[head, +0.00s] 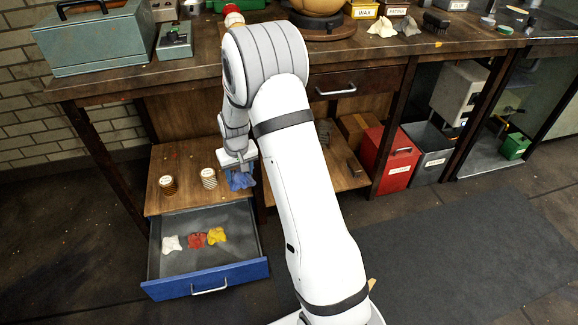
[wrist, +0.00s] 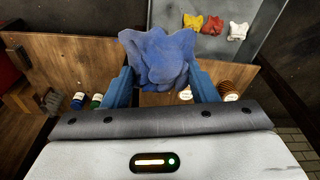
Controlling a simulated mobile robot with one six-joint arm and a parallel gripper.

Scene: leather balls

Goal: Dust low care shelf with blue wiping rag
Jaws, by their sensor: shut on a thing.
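The blue rag (head: 241,180) is bunched in my gripper (head: 238,168), low over the right part of the low wooden shelf (head: 185,205). In the wrist view the rag (wrist: 160,55) sits between the two blue fingers of my gripper (wrist: 163,85), which are shut on it. Two small jars stand on the shelf to the left of the rag, a brown one (head: 168,185) and a pale-capped one (head: 208,178). I cannot tell whether the rag touches the shelf.
Below the shelf, a blue-fronted drawer (head: 205,281) is open and holds a white rag (head: 172,243), a red rag (head: 197,240) and a yellow rag (head: 217,235). The workbench top (head: 350,50) overhangs the shelf. A red bin (head: 388,158) stands to the right.

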